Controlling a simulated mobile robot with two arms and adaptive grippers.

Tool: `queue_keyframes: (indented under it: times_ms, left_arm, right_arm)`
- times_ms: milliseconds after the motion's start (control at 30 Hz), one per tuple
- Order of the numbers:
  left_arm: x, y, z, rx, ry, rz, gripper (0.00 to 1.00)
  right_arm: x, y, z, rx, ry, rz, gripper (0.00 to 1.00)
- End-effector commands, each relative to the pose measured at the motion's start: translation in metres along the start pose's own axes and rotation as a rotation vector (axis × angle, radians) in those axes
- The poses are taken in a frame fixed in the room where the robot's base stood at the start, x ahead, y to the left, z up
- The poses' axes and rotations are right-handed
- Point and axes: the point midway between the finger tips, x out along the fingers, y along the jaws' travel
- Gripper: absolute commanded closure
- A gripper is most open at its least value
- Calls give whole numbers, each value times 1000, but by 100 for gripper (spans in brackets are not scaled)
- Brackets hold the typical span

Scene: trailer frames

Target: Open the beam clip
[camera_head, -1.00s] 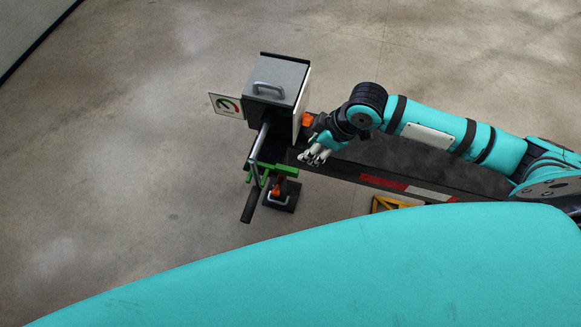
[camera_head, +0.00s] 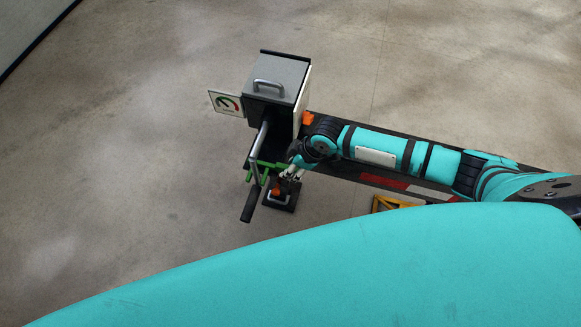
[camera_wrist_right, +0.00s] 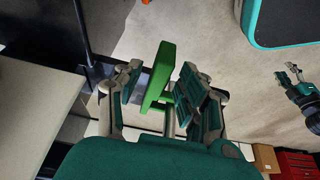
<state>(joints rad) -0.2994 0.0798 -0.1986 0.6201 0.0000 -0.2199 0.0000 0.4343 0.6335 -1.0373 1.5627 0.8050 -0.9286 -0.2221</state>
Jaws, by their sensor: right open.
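The green clip part (camera_head: 256,172) sits at the end of the dark trailer beam (camera_head: 345,166), below the grey box. In the right wrist view the green piece (camera_wrist_right: 161,72) stands upright between my right gripper's fingers. My right gripper (camera_head: 291,174) is at the beam's end, just right of the green part, and is open around the piece. A clear gap shows on the left finger's side; the right finger is close, and contact is unclear. A gripper that appears to be my left one (camera_wrist_right: 291,76) shows small at the right edge of the right wrist view.
A grey box with a handle (camera_head: 277,78) stands above the clip, with a gauge sign (camera_head: 226,103) on its left. A yellow stand (camera_head: 392,202) is under the beam. The floor around is bare.

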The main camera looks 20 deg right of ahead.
Motion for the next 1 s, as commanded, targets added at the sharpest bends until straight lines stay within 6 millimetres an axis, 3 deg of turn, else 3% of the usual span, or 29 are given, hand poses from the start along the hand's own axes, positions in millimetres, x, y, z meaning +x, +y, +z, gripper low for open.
queue_keyframes:
  times_ms: [167,467,767,1000]
  left_arm:
    - [1,0,0,1,0,0,60]
    - [1,0,0,2,0,1,60]
    - [1,0,0,3,0,1,60]
    - [1,0,0,3,0,1,60]
  right_arm:
    - [13,0,0,-1,0,1,60]
    - [14,0,0,-1,0,1,61]
    - [14,0,0,-1,-1,1,100]
    - [14,0,0,-1,-1,1,100]
